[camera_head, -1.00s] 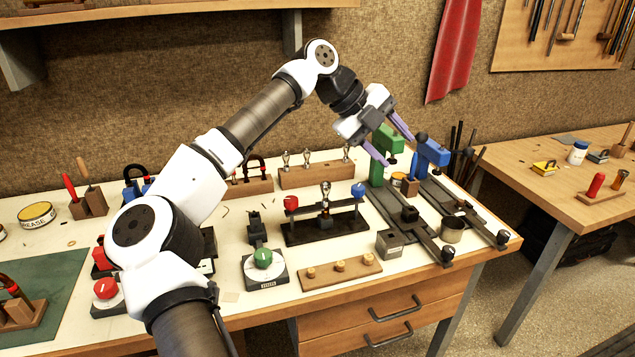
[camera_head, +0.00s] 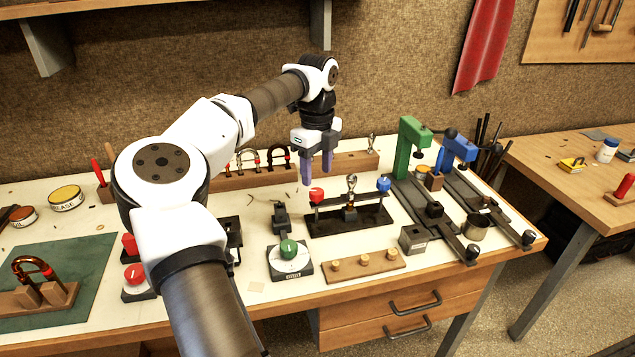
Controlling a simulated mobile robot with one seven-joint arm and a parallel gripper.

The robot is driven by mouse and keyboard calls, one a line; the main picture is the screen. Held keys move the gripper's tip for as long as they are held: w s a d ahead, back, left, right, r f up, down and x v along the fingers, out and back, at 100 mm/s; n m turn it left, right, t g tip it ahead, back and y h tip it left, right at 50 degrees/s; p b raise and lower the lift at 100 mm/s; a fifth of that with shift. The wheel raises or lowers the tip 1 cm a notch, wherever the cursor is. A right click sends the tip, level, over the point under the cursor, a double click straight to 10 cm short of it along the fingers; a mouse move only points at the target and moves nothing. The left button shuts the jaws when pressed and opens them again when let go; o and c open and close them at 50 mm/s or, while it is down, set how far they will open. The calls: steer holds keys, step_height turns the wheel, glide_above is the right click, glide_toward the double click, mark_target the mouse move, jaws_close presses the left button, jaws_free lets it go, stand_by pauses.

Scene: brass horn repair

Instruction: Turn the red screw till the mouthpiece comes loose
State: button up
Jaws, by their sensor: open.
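The black mouthpiece puller (camera_head: 336,222) stands on the bench in the middle. A red screw knob (camera_head: 316,195) is at its left end and a blue knob (camera_head: 384,184) at its right end. A silver mouthpiece (camera_head: 351,184) stands upright at its centre. My gripper (camera_head: 317,178) points down with its purple fingers open. In the picture its fingertips are just above the red screw. I cannot tell whether they touch it or stay behind it.
A green clamp (camera_head: 410,145) and a blue clamp (camera_head: 459,148) stand to the right. A green-knobbed dial (camera_head: 289,249) and a wooden peg strip (camera_head: 363,266) lie in front. A wooden rack (camera_head: 252,179) with horn tubes is behind. A red-knobbed dial (camera_head: 134,275) is left.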

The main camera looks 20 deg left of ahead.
mark_target(317, 191)
steer(key=shift+f+p, duration=0.45)
steer(key=shift+f, duration=2.1)
steer(key=c, duration=1)
steer(key=shift+o, duration=0.2)
